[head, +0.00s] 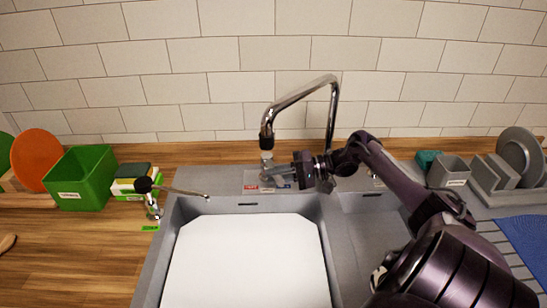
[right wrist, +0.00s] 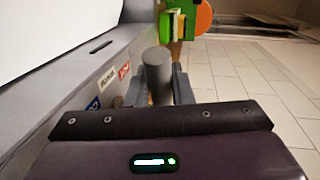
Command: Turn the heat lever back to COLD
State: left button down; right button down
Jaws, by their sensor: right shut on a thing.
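The chrome tap (head: 333,105) stands behind the sink, with its tall bent spout. The heat lever is at its foot; in the right wrist view its grey round end (right wrist: 158,72) stands between my finger pads. My right gripper (head: 298,170) reaches in from the right and is shut on the lever; it also shows in the right wrist view (right wrist: 155,90). A plate before the tap has a red label (right wrist: 124,70), a white one (right wrist: 107,81) and a blue one (right wrist: 93,103). The lever end is nearer the red label. Label words are too small to read surely. My left gripper is out of view.
The white-bottomed sink (head: 247,260) lies in front. A green box (head: 80,178) and orange plate (head: 36,160) are farther left. Grey holders (head: 449,172) and a plate rack stand right. The tiled wall is close behind.

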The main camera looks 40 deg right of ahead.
jog(key=c, duration=1.3)
grip_release()
jog(key=b+v, duration=0.2)
jog(key=v, duration=0.5)
jog(key=shift+f, duration=0.15)
jog(key=shift+s+d+r, duration=0.2)
jog(key=shift+s+d, duration=0.05)
jog(key=shift+d, duration=0.05)
